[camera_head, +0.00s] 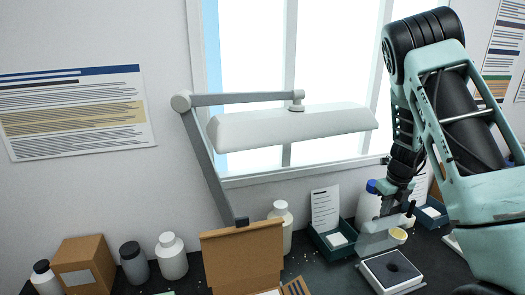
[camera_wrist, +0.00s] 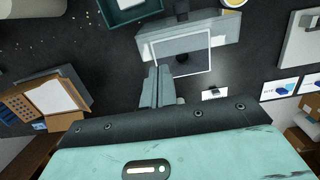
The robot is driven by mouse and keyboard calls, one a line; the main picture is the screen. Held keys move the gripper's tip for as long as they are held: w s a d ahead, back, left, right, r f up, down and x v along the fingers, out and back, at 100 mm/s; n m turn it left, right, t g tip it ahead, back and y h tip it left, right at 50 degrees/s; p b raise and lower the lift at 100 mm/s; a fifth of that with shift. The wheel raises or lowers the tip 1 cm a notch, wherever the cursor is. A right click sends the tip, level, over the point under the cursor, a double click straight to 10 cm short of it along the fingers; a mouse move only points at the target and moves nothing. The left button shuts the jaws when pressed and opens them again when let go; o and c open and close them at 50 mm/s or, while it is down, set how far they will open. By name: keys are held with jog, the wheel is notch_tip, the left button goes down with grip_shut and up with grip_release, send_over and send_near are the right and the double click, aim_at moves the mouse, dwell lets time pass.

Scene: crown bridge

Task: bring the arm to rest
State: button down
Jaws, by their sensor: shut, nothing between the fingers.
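My arm comes in from the right of the head view, rises to a dark joint near the window and bends down toward the bench. My gripper (camera_head: 385,208) hangs low over the right part of the bench. In the wrist view its two grey fingers (camera_wrist: 158,74) are together with nothing held. A clear, pale-edged panel (camera_wrist: 184,52) lies close beyond the fingertips in that view; I cannot tell whether they touch it. The arm hides part of the bench at the right.
A white device with a dark square top (camera_head: 391,270) stands below my gripper. A teal tray (camera_head: 332,243), a white bottle (camera_head: 280,222) and an open cardboard box (camera_head: 243,262) stand to its left. A lamp (camera_head: 293,122) hangs before the window. The dark bench shows small gaps.

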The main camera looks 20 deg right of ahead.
jog(key=s+a+r+n, duration=0.35)
jog(key=a+n, duration=0.55)
jog(key=n, duration=0.3)
jog(key=s+a+r+n+t, duration=0.15)
jog(key=a+r+n, duration=0.35)
jog(key=a+n, duration=0.55)
jog(key=s+a+r+n, duration=0.45)
jog(key=a+n, duration=0.35)
jog(key=n, duration=0.5)
jog(key=s+a+f+n+g+b, duration=0.1)
jog(key=s+a+f+n+b, duration=0.2)
jog(key=s+a, duration=0.3)
jog(key=s+a+f+n+g+b, duration=0.1)
jog(key=s+a+f+n+b, duration=0.3)
jog(key=a, duration=0.9)
jog(key=s+n+b, duration=0.2)
jog(key=s, duration=0.1)
jog(key=shift+s+a+g+y, duration=0.25)
jog(key=shift+s+g+y, duration=0.05)
jog(key=shift+g+y, duration=0.1)
